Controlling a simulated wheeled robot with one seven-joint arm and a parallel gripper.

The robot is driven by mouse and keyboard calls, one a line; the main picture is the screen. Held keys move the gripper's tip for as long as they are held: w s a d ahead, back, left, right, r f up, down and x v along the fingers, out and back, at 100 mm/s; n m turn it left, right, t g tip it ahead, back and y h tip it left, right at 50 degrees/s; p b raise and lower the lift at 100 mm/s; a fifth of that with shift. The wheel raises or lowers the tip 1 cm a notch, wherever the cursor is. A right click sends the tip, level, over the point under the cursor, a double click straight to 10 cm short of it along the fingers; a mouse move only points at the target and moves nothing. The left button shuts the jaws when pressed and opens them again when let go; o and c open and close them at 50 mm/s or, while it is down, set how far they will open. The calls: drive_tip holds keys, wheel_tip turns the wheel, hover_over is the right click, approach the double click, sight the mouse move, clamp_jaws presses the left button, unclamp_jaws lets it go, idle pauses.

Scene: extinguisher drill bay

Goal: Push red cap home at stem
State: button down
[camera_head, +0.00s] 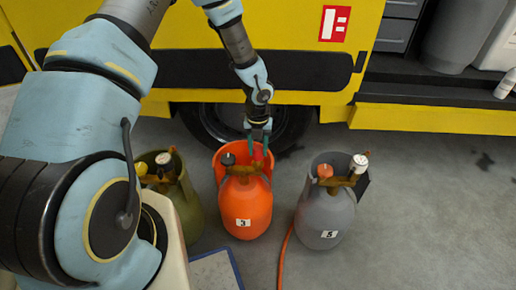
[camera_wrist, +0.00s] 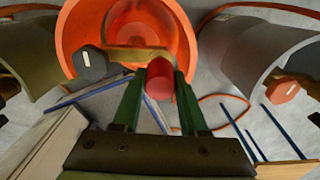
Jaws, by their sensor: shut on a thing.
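The orange cylinder (camera_head: 246,208) labelled 3 stands upright in the middle of the head view, with its collar open at the top. Its brass valve (camera_wrist: 137,54) carries a dark grey knob (camera_wrist: 92,64) on one side. My gripper (camera_head: 258,147) reaches down from above to the other side of the valve. Its green fingers are closed on the red cap (camera_wrist: 159,80), which sits between the fingertips at the end of the brass body. The stem is hidden behind the cap, so I cannot tell whether the cap is seated on it.
A grey cylinder (camera_head: 325,216) labelled 5 stands to the right, with an orange hose (camera_head: 284,255) beside it. An olive cylinder (camera_head: 186,205) stands to the left, partly behind my arm. A yellow truck (camera_head: 270,45) is behind. The floor at the right is clear.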

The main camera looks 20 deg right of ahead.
drive_tip(key=shift+f+b, duration=0.3)
drive_tip(key=shift+f, duration=0.4)
drive_tip(key=shift+f, duration=0.85)
idle(1.1)
drive_tip(key=shift+c, duration=1.8)
unclamp_jaws()
drive_tip(key=shift+r, duration=0.1)
